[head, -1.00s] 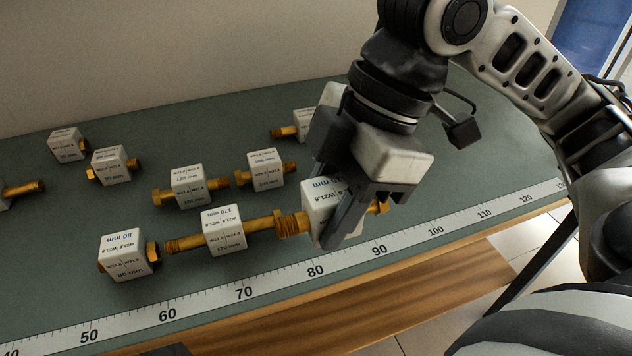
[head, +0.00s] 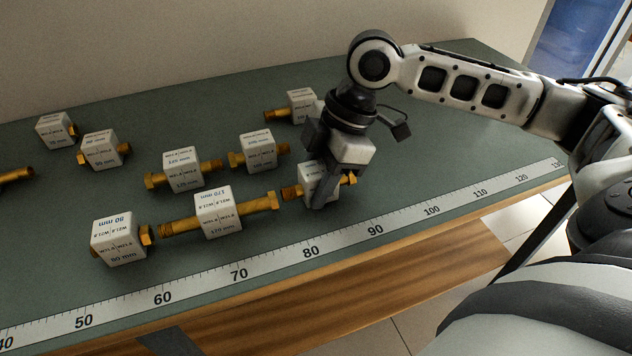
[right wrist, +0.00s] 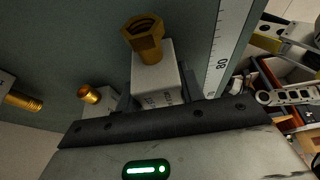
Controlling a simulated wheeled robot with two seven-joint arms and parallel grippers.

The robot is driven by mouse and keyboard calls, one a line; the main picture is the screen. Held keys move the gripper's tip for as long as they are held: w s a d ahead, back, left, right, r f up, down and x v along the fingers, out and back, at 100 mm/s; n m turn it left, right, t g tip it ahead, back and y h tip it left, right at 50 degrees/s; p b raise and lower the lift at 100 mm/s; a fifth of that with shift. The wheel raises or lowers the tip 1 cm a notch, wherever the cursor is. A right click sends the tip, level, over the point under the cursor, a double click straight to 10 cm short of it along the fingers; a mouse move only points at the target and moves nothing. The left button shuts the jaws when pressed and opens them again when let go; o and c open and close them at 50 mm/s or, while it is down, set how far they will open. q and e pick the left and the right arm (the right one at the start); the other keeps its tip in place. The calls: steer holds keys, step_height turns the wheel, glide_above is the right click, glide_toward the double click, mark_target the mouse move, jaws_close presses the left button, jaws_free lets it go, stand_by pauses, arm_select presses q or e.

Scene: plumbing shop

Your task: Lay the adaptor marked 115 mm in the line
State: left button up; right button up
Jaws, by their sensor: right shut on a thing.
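My right gripper (head: 318,198) is shut on a white block-bodied brass adaptor (head: 308,183) low at the table's front. Its label is mostly covered by the fingers, so I cannot read its size. In the right wrist view this adaptor (right wrist: 158,85) sits between the fingers, with an open brass hex end (right wrist: 143,35). To its left in the head view lies the 170 mm adaptor (head: 218,213), with a small gap seen between their facing ends. Further left is an adaptor (head: 118,240) that looks marked 80 or 90 mm. My left gripper is not in view.
Behind the row lie adaptors (head: 183,171), (head: 258,150), (head: 301,105), (head: 100,150) and (head: 56,132). A measuring tape (head: 271,262) runs along the front edge of the green table (head: 450,130). The table's right part is clear.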

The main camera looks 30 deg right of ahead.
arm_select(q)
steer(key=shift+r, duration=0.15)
arm_select(e)
steer(key=shift+f, duration=0.25)
steer(key=o, duration=1.1)
steer(key=shift+f, duration=0.1)
steer(key=shift+c, duration=0.2)
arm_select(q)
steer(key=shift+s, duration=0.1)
arm_select(e)
steer(key=shift+r, duration=0.3)
steer(key=p+v, duration=0.2)
steer(key=v, duration=0.8)
steer(key=shift+d+r, duration=0.2)
steer(key=shift+r, duration=0.05)
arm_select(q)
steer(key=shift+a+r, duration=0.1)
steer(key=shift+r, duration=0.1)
arm_select(e)
steer(key=shift+s+d+r, duration=0.1)
steer(key=shift+d+r, duration=0.1)
steer(key=shift+r, duration=0.3)
